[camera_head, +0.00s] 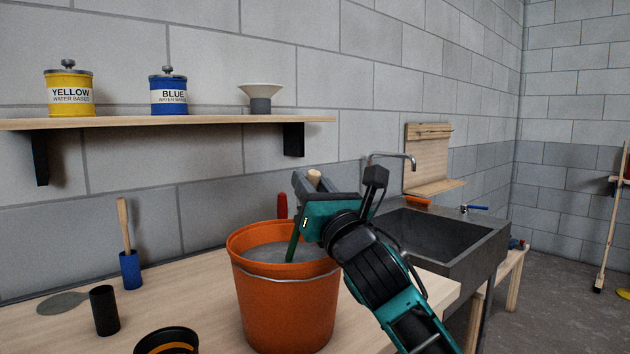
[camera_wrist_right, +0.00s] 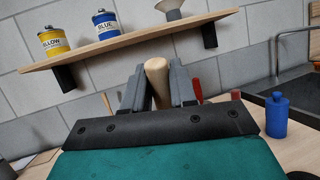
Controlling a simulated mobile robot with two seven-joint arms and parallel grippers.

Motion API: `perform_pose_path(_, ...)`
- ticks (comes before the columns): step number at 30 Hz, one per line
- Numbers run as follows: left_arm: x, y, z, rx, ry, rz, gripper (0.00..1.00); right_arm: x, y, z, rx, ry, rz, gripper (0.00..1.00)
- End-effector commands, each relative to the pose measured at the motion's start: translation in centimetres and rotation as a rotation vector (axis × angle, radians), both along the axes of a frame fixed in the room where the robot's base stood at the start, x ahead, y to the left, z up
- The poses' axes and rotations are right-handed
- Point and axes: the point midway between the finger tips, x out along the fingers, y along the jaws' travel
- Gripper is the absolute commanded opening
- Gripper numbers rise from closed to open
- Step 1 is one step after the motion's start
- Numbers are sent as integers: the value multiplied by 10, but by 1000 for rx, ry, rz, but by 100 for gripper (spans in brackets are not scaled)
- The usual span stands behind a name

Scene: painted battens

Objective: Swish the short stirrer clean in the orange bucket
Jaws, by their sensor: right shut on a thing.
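The orange bucket (camera_head: 285,300) stands on the bench and holds grey liquid (camera_head: 280,253). My right gripper (camera_head: 312,186) is above the bucket's right rim, shut on the short stirrer, whose pale wooden handle end (camera_head: 314,177) shows between the fingers. The handle also shows in the right wrist view (camera_wrist_right: 157,82), between the two grey fingers (camera_wrist_right: 158,92). A narrow green strip (camera_head: 293,242) runs down from the gripper into the bucket; it looks like the stirrer's lower part. Its lower end is hidden. My left gripper is out of view.
A shelf (camera_head: 200,122) above holds a yellow can (camera_head: 69,90) and a blue can (camera_head: 168,92). A blue pot with a wooden stick (camera_head: 130,268), a black cup (camera_head: 104,310) and a black bowl (camera_head: 166,342) stand left of the bucket. A sink (camera_head: 440,240) is at right.

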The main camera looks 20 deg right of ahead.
Motion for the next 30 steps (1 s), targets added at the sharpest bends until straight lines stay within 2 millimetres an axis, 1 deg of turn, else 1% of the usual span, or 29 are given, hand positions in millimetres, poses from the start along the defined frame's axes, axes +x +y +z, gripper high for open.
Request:
perform_pose_path(1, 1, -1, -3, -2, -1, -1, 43, 2, 1, -7, 0, 1, 0, 0)
perform_pose_path(6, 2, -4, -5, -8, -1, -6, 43, 7, 3, -19, -1, 1, 1, 0)
perform_pose_path(13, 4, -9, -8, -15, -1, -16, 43, 12, 5, -32, 0, 0, 0, 0)
perform_pose_path(18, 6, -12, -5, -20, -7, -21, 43, 14, 5, -37, 1, -1, 0, 0)
perform_pose_path(30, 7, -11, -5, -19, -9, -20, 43, 15, 6, -39, 0, 2, 1, 0)
